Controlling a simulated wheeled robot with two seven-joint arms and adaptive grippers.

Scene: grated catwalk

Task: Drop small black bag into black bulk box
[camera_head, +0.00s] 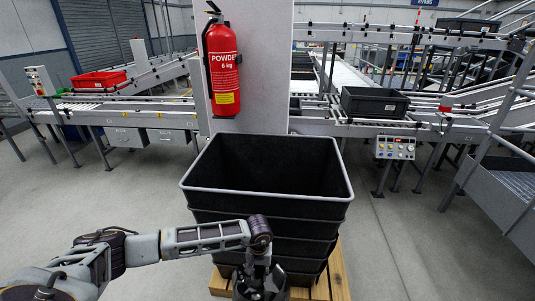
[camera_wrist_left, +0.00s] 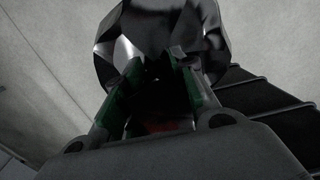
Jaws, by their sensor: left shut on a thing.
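The black bulk box (camera_head: 268,210) stands open-topped in the middle of the head view, on a wooden pallet. Its inside looks empty as far as I can see. My left gripper (camera_head: 261,285) hangs down in front of the box's near wall, below its rim, at the bottom edge of the head view. In the left wrist view, its fingers (camera_wrist_left: 155,75) are shut on the small black bag (camera_wrist_left: 150,28), which is shiny and crumpled. The bag is outside the box; the box's ribbed side (camera_wrist_left: 262,100) shows to the right. My right gripper is out of view.
A grey pillar with a red fire extinguisher (camera_head: 222,65) stands behind the box. Conveyors run along the back, with a red tray (camera_head: 98,79) at left and a dark crate (camera_head: 374,103) at right. Yellowish pallet boards (camera_head: 338,272) show beneath the box. Grey floor is clear on both sides.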

